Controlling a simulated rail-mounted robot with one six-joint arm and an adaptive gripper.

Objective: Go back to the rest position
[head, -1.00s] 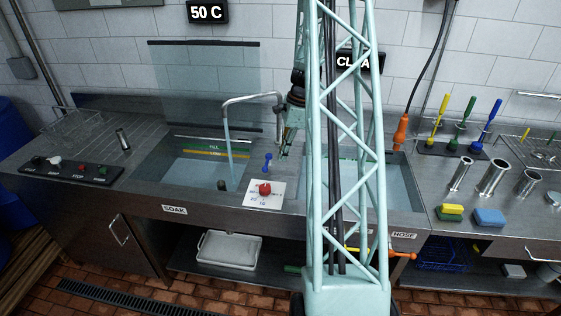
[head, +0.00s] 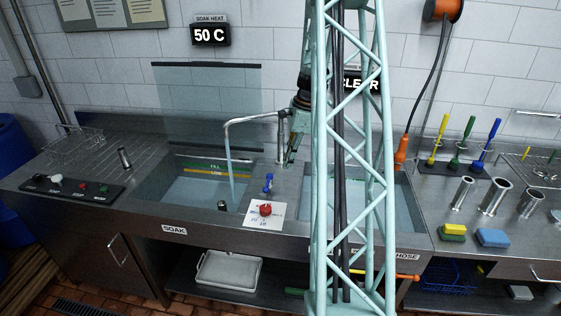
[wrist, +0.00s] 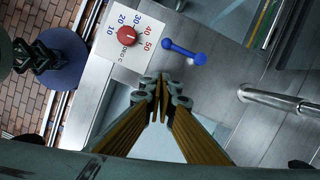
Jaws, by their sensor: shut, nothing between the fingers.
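My gripper (wrist: 163,90) is shut and empty in the wrist view, its fingertips together. In the head view my gripper (head: 288,158) hangs by the tap between the two sinks, partly hidden by my own lattice column. A red dial (wrist: 128,35) on a white plate with temperature numbers lies beyond the fingertips. A blue lever handle (wrist: 184,51) lies to the dial's right. The fingers look apart from both. The head view also shows the red dial (head: 265,210) and the blue handle (head: 268,183) on the counter.
Water runs from the curved tap (head: 250,120) into the soak sink (head: 195,190). A clear panel (head: 208,105) stands behind it. Coloured brushes (head: 460,145), metal cylinders (head: 495,195) and sponges (head: 493,237) occupy the right counter. An orange nozzle (head: 400,152) hangs by the right sink.

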